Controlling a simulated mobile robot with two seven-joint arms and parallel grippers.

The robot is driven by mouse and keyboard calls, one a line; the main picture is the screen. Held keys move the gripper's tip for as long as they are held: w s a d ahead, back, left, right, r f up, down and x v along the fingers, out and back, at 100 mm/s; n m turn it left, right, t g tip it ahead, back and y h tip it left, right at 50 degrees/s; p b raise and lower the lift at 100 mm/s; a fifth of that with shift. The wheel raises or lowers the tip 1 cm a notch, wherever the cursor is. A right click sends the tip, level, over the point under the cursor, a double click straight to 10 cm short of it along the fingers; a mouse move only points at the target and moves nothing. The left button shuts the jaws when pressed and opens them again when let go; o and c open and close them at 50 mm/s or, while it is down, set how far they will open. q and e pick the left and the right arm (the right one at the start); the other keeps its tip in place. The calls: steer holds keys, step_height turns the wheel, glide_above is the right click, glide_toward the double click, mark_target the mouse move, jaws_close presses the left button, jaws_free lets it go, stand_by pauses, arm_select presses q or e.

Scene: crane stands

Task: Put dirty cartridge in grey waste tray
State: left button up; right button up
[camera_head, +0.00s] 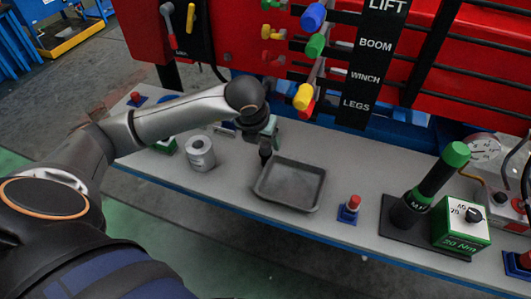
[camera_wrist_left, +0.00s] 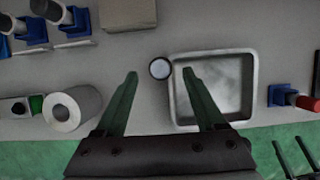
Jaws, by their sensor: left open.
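A small dark upright cylinder (camera_head: 265,153), which looks like the cartridge, stands on the grey bench just left of the waste tray. In the left wrist view it is a round pale top with a dark rim (camera_wrist_left: 160,68). Whether it is dirty cannot be told. The grey waste tray (camera_head: 282,204) is square, shallow and empty; it also shows in the left wrist view (camera_wrist_left: 251,88). My left gripper (camera_head: 264,132) is above the cylinder, open and empty. In the left wrist view its fingertips (camera_wrist_left: 160,74) lie either side of the cylinder, the right one overlapping the tray's edge.
A white roll (camera_head: 201,158) stands left of the cylinder. A red-topped blue block (camera_head: 349,209) is right of the tray. Farther right are a green-capped tool (camera_head: 435,182) and a green-white box (camera_head: 462,228). The red machine with coloured levers (camera_head: 313,45) rises behind the bench.

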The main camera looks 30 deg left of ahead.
mark_target(265, 146)
arm_select(q)
steer(key=shift+x, duration=1.55)
steer(key=shift+s, duration=0.1)
steer(key=shift+c, duration=0.4)
jaws_close()
